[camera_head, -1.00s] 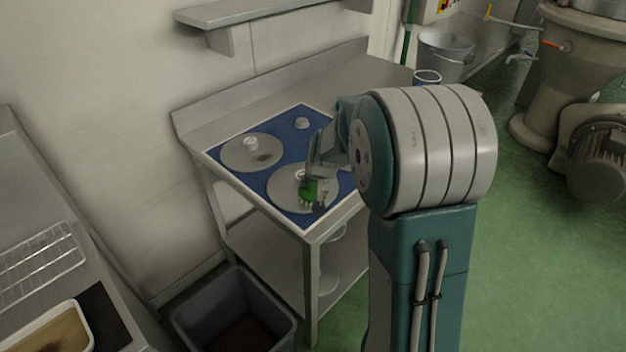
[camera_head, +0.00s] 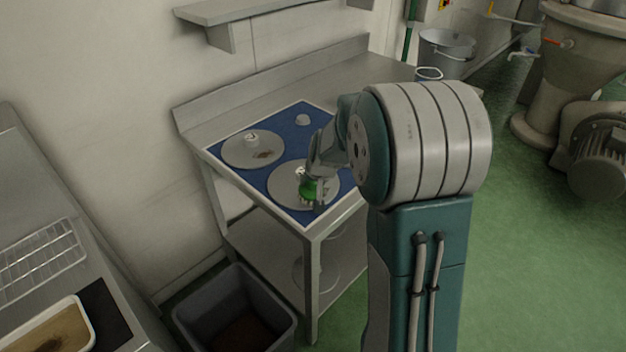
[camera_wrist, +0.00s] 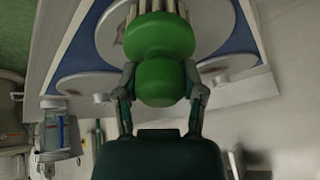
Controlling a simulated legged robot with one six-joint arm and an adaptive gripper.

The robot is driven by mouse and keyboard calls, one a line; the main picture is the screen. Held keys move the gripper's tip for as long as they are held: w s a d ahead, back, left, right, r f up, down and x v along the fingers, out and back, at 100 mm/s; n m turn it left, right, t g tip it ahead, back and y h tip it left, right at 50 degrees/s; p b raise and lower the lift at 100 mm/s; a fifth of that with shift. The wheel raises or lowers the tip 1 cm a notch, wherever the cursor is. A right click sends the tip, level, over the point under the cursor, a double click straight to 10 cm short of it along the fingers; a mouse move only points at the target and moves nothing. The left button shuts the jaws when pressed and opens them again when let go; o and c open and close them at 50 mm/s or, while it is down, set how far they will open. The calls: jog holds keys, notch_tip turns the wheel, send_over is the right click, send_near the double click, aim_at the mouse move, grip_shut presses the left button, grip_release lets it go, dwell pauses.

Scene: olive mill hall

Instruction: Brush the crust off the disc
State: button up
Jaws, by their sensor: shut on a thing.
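My gripper (camera_head: 313,184) is shut on a green brush (camera_head: 308,190), over the near grey disc (camera_head: 283,189) on a blue mat (camera_head: 290,142). In the wrist view the two fingers clasp the round green handle (camera_wrist: 162,78), and pale bristles point at a disc (camera_wrist: 215,25). A small brown patch (camera_wrist: 121,29) shows on that disc left of the bristles. I cannot tell whether the bristles touch it. A second grey disc (camera_head: 238,152) lies behind to the left, with a pale knob (camera_head: 252,139) and a dark brown patch (camera_head: 264,155).
A small pale dome (camera_head: 303,120) sits at the mat's back. The steel table (camera_head: 345,82) has bare room behind the mat. A grey bin (camera_head: 236,308) stands on the floor before it. A wire rack (camera_head: 40,262) and a tray (camera_head: 55,335) are at left.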

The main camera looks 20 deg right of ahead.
jog(key=shift+w+f, duration=0.1)
jog(key=shift+f, duration=0.3)
jog(key=shift+w+d+r, duration=0.1)
jog(key=shift+w+d, duration=0.2)
jog(key=shift+d, duration=0.65)
jog(key=shift+w+d, duration=0.3)
jog(key=shift+d, duration=0.65)
jog(key=shift+w+d, duration=0.3)
jog(key=shift+d, duration=0.6)
jog(key=shift+w+d, duration=0.3)
jog(key=shift+d, duration=0.6)
jog(key=shift+s+a+f, duration=0.1)
jog(key=shift+s+a, duration=0.15)
jog(key=shift+a, duration=0.5)
jog(key=shift+s+a+f, duration=0.1)
jog(key=shift+s+a, duration=0.15)
jog(key=shift+a, duration=0.45)
jog(key=shift+s+a+f, duration=0.1)
jog(key=shift+s+a, duration=0.15)
jog(key=shift+a, duration=0.5)
jog(key=shift+s+a+r, duration=0.1)
jog(key=shift+s+a, duration=0.15)
jog(key=shift+a, duration=0.55)
jog(key=shift+s+a, duration=0.25)
jog(key=shift+a, duration=0.55)
jog(key=shift+r, duration=0.1)
